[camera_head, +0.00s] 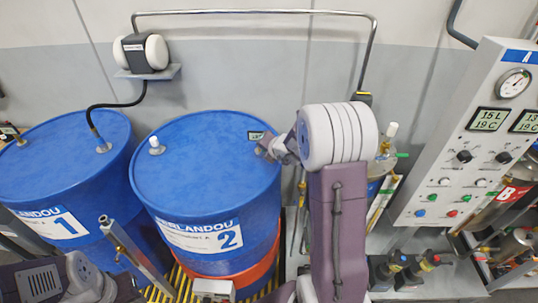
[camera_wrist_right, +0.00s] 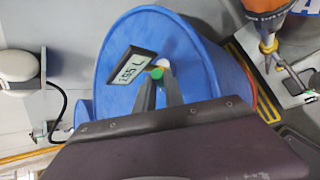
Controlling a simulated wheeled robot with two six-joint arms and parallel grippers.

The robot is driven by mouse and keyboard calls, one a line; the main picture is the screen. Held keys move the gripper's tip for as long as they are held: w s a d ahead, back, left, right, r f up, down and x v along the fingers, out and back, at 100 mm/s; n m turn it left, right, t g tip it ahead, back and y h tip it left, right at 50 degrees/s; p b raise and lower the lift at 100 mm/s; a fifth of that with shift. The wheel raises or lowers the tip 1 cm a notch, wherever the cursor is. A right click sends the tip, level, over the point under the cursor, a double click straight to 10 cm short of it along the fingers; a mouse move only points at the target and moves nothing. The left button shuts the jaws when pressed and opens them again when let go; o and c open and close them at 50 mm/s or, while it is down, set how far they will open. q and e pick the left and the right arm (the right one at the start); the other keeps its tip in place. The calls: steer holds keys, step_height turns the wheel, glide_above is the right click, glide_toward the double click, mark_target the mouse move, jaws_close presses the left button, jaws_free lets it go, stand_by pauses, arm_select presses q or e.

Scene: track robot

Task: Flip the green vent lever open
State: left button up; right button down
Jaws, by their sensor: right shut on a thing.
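The blue drum numbered 2 (camera_head: 195,185) stands in the middle of the head view. A small display (camera_wrist_right: 131,66) reading about 195 L sits near its rim and is partly seen in the head view (camera_head: 257,136). The green vent lever (camera_wrist_right: 155,73) shows as a small green spot beside this display and a white fitting, on the drum top. My right gripper (camera_head: 267,149) reaches the drum's right rim. In the right wrist view its two fingers (camera_wrist_right: 158,84) close on the green lever, hiding most of it. My left gripper is out of view; only left arm links show.
Blue drum 1 (camera_head: 62,165) stands at left. A grey gauge panel (camera_head: 470,150) is at right. A pipe (camera_head: 250,12) runs along the wall.

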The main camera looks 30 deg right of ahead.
steer(key=shift+w+a+n+g+h+b, duration=0.25)
steer(key=shift+a+n+g+h+b, duration=0.2)
steer(key=shift+b, duration=0.55)
steer(key=shift+w+a+r+n+g+h+b, duration=0.15)
steer(key=shift+a+n+g+h+b, duration=0.15)
steer(key=shift+h+b, duration=0.3)
steer(key=shift+w+a+r+n+g+h, duration=0.1)
steer(key=shift+a+r+n+g+h, duration=0.1)
steer(key=shift+n+g+h, duration=0.25)
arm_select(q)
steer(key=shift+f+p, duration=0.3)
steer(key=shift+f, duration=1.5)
arm_select(e)
steer(key=shift+w+a+n+g+h, duration=0.25)
steer(key=shift+g+h, duration=0.25)
steer(key=shift+h, duration=0.4)
steer(key=c, duration=1.7)
jaws_free()
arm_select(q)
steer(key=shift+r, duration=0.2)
arm_select(e)
steer(key=v, duration=0.9)
